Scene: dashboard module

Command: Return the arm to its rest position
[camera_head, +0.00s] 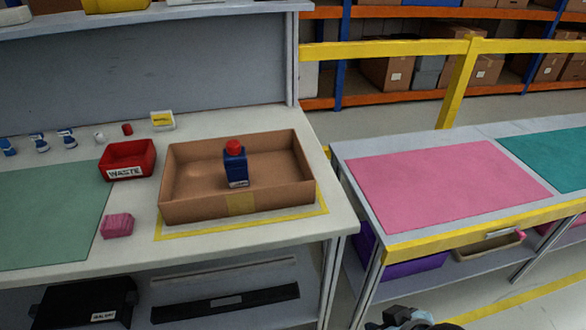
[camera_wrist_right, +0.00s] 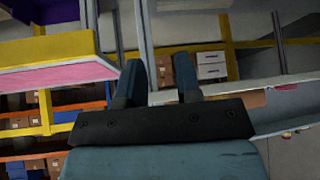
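My right gripper (camera_wrist_right: 158,75) shows in the right wrist view with its two fingers apart and nothing between them. It is clear of the surfaces around it. A dark, grey-blue part of my own arm shows at the bottom edge of the head view, right of the white table. My left gripper is not in view.
A red waste bin (camera_head: 127,160), a pink block (camera_head: 117,226) and several small bottles stand left of the box. A second table with a pink mat (camera_head: 445,185) is at the right. A yellow rail (camera_head: 460,85) and shelves are behind. Floor shows between the tables.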

